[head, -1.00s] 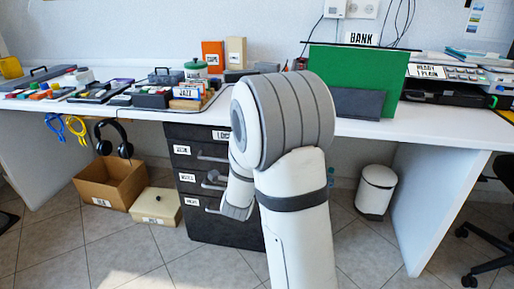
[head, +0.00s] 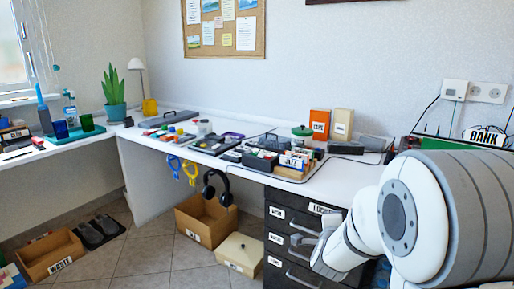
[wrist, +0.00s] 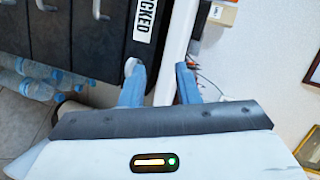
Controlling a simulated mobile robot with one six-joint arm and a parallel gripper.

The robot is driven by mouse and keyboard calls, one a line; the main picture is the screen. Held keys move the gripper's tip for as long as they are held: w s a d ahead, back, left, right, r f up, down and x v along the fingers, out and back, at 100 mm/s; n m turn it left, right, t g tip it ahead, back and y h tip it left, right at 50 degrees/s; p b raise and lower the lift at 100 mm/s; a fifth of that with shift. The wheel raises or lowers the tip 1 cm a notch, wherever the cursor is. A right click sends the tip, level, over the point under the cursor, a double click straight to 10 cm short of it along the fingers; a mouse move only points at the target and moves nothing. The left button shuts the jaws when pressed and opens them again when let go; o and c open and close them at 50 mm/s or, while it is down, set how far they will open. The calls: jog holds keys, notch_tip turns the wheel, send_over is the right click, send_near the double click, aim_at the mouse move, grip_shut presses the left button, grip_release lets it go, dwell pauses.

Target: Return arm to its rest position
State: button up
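My arm (head: 425,215) fills the lower right of the head view, folded in front of the desk and the dark drawer cabinet (head: 278,233). In the wrist view my gripper (wrist: 161,82) shows two blue-grey fingers standing apart. Nothing is held between them; the white desk edge (wrist: 178,45) and the dark cabinet front (wrist: 110,50) show behind them. The fingertips do not show clearly in the head view.
The white desk (head: 325,188) carries disc boxes, a green-lidded jar (head: 301,137) and an orange box (head: 319,124). A cardboard box (head: 205,219) and a cream box (head: 240,252) stand on the floor. Water bottles (wrist: 40,80) lie beside the cabinet in the wrist view.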

jog(key=s+a+r+n+g+y+p, duration=0.35)
jog(key=s+r+n+p, duration=0.2)
jog(key=r+p, duration=0.3)
jog(key=s+a+r+n+g+y+p, duration=0.2)
jog(key=s+a+r+n+p, duration=0.4)
jog(key=r, duration=0.3)
jog(key=s+d+r+n+g+p, duration=0.1)
jog(key=s+r+n+g+p, duration=0.5)
jog(key=s+r+p, duration=0.6)
jog(key=s+n+p, duration=0.1)
jog(key=s+n, duration=0.1)
jog(key=s, duration=0.2)
jog(key=shift+s+d+r+p, duration=0.2)
jog(key=shift+r+p, duration=0.15)
